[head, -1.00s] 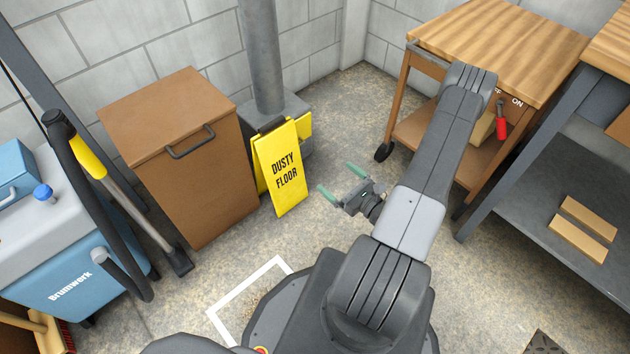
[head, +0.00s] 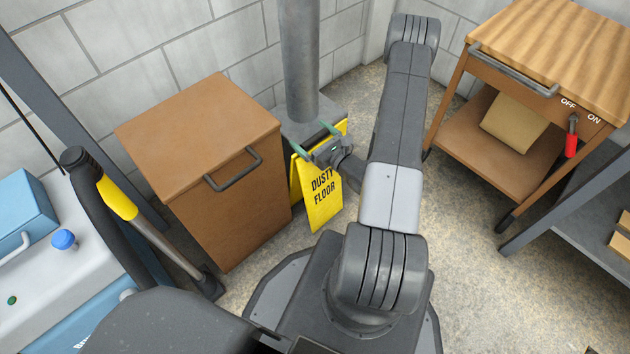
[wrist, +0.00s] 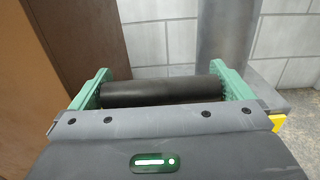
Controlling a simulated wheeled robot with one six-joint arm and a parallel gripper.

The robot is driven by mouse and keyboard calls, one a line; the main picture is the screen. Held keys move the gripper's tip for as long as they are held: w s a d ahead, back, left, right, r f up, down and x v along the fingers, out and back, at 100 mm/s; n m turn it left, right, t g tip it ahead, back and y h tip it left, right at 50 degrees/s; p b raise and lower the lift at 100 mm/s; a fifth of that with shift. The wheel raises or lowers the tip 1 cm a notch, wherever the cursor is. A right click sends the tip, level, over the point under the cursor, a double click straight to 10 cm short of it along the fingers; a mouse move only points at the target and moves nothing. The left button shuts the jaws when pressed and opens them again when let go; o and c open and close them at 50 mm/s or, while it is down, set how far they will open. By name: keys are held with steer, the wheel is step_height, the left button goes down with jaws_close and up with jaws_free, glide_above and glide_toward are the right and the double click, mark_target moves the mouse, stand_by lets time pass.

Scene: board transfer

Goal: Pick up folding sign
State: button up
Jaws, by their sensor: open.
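The yellow folding sign (head: 322,207), lettered "DUSTY FLOOR", stands on the floor in the head view, between a brown cabinet and a grey post. My gripper (head: 312,137) is at the top of the sign and covers part of its upper edge. In the wrist view, a dark round handle bar (wrist: 160,92) lies lengthwise between the two green fingers of my gripper (wrist: 160,78). The fingers are apart, one near each end of the bar. Whether they touch it I cannot tell.
The brown cabinet (head: 240,220) stands close on the left of the sign. The grey post (head: 298,60) and its base are right behind it. A wooden workbench (head: 545,45) stands to the right, with bare floor (head: 465,220) before it.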

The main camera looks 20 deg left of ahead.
steer(key=shift+w+a, duration=0.1)
steer(key=shift+a, duration=0.2)
steer(key=c, duration=1.6)
steer(key=shift+o, duration=0.2)
steer(key=shift+r, duration=0.15)
